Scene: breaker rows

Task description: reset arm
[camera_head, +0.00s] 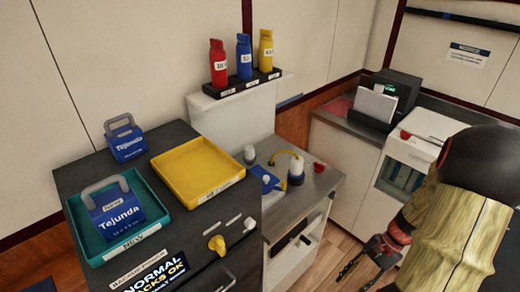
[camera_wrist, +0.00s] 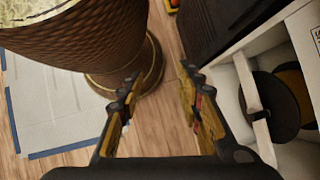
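My gripper (camera_head: 366,262) hangs low at the lower right in the head view, above the wooden floor and in front of the white cabinet. In the wrist view my gripper (camera_wrist: 160,105) has its two dark and yellow fingers well apart, with only floor visible between them. It is open and holds nothing. My arm is bent downward at the right edge of the head view and hides part of the white machine (camera_head: 413,150) behind it.
Red (camera_head: 218,65), blue (camera_head: 244,58) and yellow (camera_head: 266,50) bottles stand on a shelf. Wooden floor (camera_wrist: 75,158) lies below my gripper.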

